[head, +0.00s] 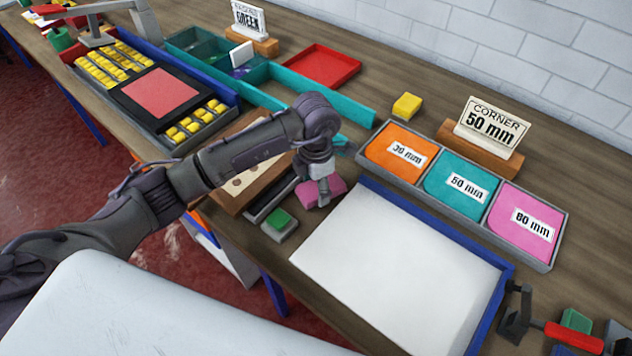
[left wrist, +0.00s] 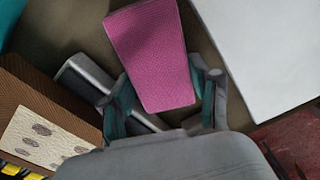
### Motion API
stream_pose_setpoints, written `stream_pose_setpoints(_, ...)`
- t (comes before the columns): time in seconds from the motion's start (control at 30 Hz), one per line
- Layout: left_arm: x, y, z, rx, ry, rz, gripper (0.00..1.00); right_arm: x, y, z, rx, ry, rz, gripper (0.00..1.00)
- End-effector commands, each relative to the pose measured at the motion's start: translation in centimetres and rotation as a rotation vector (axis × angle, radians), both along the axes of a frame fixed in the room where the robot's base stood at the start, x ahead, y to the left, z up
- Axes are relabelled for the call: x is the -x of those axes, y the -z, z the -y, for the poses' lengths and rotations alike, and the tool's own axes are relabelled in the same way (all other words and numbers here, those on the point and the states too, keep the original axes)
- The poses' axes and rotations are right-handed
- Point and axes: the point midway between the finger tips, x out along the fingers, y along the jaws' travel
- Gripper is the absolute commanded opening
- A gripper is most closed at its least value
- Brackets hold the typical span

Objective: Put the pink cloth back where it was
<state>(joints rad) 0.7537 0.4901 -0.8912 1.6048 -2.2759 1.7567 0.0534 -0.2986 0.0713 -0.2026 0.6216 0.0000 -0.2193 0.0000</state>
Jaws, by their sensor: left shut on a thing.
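The pink cloth (head: 333,185) is a folded, woven pad near the middle of the head view. My left gripper (head: 322,203) comes down over it and is shut on it. In the left wrist view the pink cloth (left wrist: 150,50) reaches up from between the two fingers (left wrist: 165,110). A narrow grey tray (head: 262,210) lies just left of the cloth, partly hidden by my arm. I cannot tell whether the cloth touches the table. My right gripper is not in view.
A white board (head: 400,265) with a blue edge lies to the right. A green-topped block (head: 280,222) sits near the front edge. Behind are a template tray (head: 484,232), a yellow block (head: 407,106) and a red tray (head: 318,68).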

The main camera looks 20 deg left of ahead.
Motion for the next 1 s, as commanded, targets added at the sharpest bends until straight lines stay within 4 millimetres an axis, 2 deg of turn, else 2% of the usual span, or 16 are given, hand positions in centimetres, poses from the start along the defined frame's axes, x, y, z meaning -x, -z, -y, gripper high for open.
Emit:
stream_pose_setpoints(0.3,0.0,0.5,0.0,-0.001,0.0,0.002,0.29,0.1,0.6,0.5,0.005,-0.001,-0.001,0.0)
stream_pose_setpoints(0.33,0.0,0.3,0.0,0.0,0.0,0.001,0.66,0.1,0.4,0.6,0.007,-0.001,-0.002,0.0)
stream_pose_setpoints(0.37,0.0,0.3,0.0,0.0,0.0,0.001,0.71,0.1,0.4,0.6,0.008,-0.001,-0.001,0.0)
stream_pose_setpoints(0.67,0.0,0.2,0.0,-0.001,-0.001,0.001,0.72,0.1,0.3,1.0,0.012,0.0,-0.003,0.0)
stream_pose_setpoints(0.77,0.0,-0.3,0.0,0.0,-0.001,0.001,0.72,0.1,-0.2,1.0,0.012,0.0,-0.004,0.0)
stream_pose_setpoints(0.8,-0.1,-0.5,0.0,0.001,-0.001,0.004,0.72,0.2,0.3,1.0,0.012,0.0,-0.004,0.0)
stream_pose_setpoints(0.87,-0.2,-1.3,0.0,0.0,-0.001,0.006,0.72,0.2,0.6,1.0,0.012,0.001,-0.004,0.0)
stream_pose_setpoints(1.0,-0.2,-4.2,0.0,0.0,-0.001,0.008,0.72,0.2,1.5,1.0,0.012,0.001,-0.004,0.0)
